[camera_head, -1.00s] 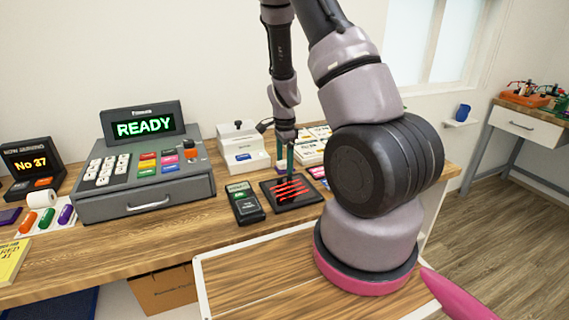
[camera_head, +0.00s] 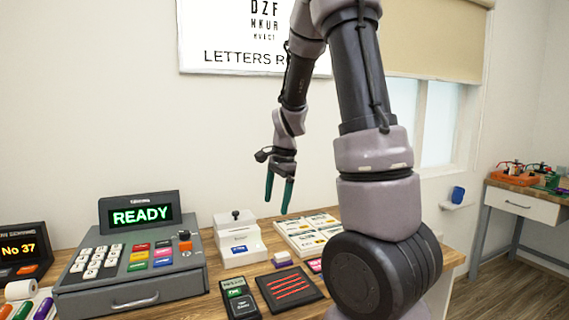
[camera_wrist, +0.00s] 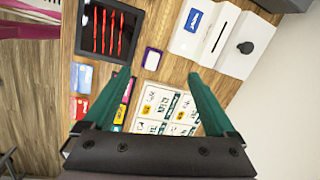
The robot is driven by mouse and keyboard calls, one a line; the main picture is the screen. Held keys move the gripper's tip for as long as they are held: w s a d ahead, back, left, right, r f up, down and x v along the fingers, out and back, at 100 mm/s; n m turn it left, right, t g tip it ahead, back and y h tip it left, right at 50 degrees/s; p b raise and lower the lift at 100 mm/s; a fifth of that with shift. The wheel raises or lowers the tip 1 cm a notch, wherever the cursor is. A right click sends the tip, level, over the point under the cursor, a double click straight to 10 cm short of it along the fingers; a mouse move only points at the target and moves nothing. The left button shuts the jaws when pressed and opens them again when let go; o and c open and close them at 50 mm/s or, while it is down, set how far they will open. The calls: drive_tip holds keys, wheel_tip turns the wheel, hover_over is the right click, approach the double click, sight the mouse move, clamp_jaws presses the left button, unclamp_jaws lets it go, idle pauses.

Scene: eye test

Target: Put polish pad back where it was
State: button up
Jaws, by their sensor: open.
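A small white-topped pad with a purple base, which looks like the polish pad (camera_head: 282,259), lies on the wooden bench behind the black tray. It also shows in the wrist view (camera_wrist: 152,61), beside the black tray and clear of the white box. My gripper (camera_head: 278,206) is raised above the bench, fingers down, open and empty. In the wrist view the two green fingers of my gripper (camera_wrist: 159,74) stand apart, with the pad beyond their tips. The black tray (camera_head: 267,297) with red bars is in front of the pad.
A cash register (camera_head: 132,283) reading READY stands at the left. A white slotted box (camera_head: 238,243) is behind the pad on the left, and a board of cards (camera_head: 308,234) is on the right. A dark handheld device (camera_head: 238,304) lies left of the tray.

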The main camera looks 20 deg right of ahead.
drive_tip(key=s+a+r+n+t, duration=0.2)
drive_tip(key=s+r+n, duration=0.3)
drive_tip(key=s+r, duration=0.4)
drive_tip(key=s+a+r+n+t, duration=0.3)
drive_tip(key=s+r+n, duration=0.3)
drive_tip(key=s+r, duration=0.3)
drive_tip(key=shift+s+a+r+t+y, duration=0.2)
drive_tip(key=shift+r+t+y, duration=0.1)
drive_tip(key=shift+r+t, duration=0.15)
